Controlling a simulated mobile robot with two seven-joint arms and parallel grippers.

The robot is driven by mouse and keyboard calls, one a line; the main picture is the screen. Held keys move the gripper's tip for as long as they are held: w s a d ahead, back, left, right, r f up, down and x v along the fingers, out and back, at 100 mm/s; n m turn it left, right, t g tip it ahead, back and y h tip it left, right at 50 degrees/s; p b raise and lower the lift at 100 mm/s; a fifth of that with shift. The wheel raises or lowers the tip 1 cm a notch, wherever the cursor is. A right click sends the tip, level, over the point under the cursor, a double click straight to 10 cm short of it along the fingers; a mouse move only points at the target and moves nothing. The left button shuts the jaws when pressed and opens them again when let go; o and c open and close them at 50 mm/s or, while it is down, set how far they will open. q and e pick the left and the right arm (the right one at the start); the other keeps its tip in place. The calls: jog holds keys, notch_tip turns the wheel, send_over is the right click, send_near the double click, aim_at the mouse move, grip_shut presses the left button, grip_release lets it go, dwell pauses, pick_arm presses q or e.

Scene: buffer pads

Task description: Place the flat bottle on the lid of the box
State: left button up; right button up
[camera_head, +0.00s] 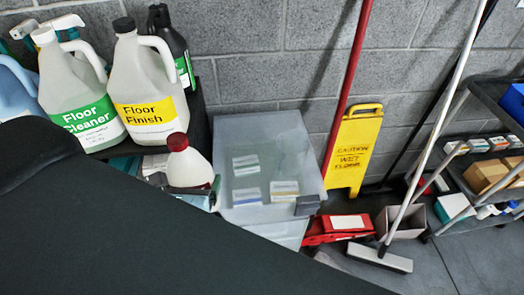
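A translucent grey storage box (288,137) stands against the wall in the middle, its lid facing up. Three small white label-like patches (284,191) show on or through the lid, and a dark grey piece (307,205) is at its front right corner. A white bottle with a dark red cap (188,165) stands just left of the box; its lower part is partly hidden. I cannot tell whether it is the flat bottle. Neither of my grippers is in view. A large dark shape, possibly a part of me, covers the lower left.
Floor Cleaner (70,85) and Floor Finish (140,80) jugs stand on a dark surface at left. A yellow caution sign (353,150), a red pole (350,75), a white-handled broom (440,130) and a red item (335,228) are right of the box. A shelf cart (470,185) stands far right.

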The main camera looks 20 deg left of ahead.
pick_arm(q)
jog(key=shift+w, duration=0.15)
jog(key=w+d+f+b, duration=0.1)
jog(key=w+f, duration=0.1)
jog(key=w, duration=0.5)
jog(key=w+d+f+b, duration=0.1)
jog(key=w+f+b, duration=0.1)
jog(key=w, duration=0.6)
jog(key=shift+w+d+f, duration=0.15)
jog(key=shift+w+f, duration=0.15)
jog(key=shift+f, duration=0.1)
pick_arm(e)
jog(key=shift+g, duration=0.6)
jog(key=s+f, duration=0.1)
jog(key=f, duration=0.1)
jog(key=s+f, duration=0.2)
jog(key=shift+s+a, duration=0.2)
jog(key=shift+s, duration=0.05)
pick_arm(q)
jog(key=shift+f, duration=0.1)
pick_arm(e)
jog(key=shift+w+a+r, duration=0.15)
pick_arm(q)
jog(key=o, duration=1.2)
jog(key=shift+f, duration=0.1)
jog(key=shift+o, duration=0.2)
